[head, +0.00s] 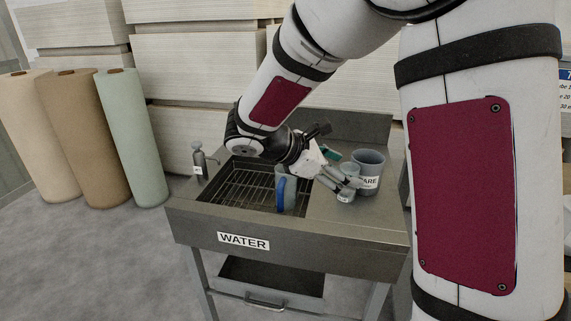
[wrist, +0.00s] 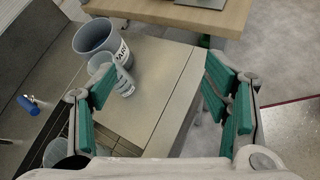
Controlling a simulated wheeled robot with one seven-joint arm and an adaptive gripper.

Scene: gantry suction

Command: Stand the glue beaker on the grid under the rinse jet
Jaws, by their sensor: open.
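A small grey beaker (head: 347,196) with a white label stands on the worktop right of the basin; its label is too small to read, so I cannot confirm it is the glue beaker. It also shows in the wrist view (wrist: 125,82), beside my left finger. My gripper (head: 343,182) is open and empty, its fingers close to this beaker; contact cannot be told. The wire grid (head: 238,187) lies in the basin.
A larger grey cup (head: 368,162), its label ending in "ARE", stands right behind the small beaker. Another round rim (wrist: 66,158) is partly hidden at the wrist view's lower left. A small labelled bottle (head: 198,160) stands left of the basin. The worktop's front right is clear.

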